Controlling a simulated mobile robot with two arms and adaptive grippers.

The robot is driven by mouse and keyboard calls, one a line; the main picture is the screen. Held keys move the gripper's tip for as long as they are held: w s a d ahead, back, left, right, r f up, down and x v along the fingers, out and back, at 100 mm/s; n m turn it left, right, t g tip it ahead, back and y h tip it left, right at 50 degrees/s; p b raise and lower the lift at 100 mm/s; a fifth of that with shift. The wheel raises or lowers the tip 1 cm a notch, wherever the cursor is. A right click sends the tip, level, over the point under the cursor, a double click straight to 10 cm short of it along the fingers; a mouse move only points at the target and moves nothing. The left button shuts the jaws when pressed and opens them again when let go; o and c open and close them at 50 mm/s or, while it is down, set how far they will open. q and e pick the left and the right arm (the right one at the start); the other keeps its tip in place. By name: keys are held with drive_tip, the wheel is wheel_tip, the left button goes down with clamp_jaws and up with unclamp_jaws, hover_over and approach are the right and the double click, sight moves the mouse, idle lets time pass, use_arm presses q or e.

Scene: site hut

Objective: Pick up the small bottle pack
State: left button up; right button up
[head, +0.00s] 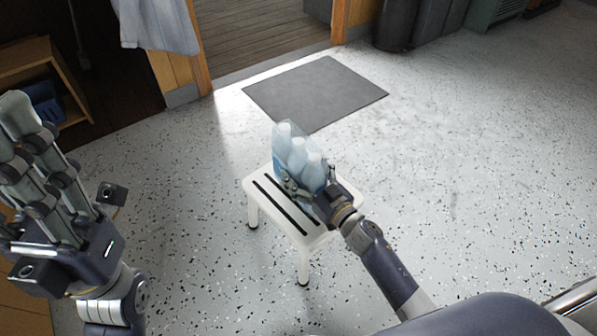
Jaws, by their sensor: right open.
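The small bottle pack (298,153) is several pale blue bottles with white caps in clear wrap. It stands upright on a white stool (262,195) with dark slots in its seat. My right gripper (308,186) is at the near side of the pack, its fingers open and spread at the lower part of the bottles. I cannot tell whether the fingers touch the wrap. The gripper hides the pack's lower near side. My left gripper (35,140) is raised at the left edge, away from the stool, with its fingers pointing up; its jaw state is unclear.
A grey mat (315,92) lies on the speckled floor behind the stool, before a doorway. A wooden shelf (40,75) stands at the upper left, and a pale cloth (157,25) hangs near the doorway. Dark bins (405,25) stand at the back right. The floor at right is clear.

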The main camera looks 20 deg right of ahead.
drive_tip(key=c, duration=1.7)
drive_tip(key=shift+r, duration=0.3)
clamp_jaws()
drive_tip(key=shift+r, duration=0.15)
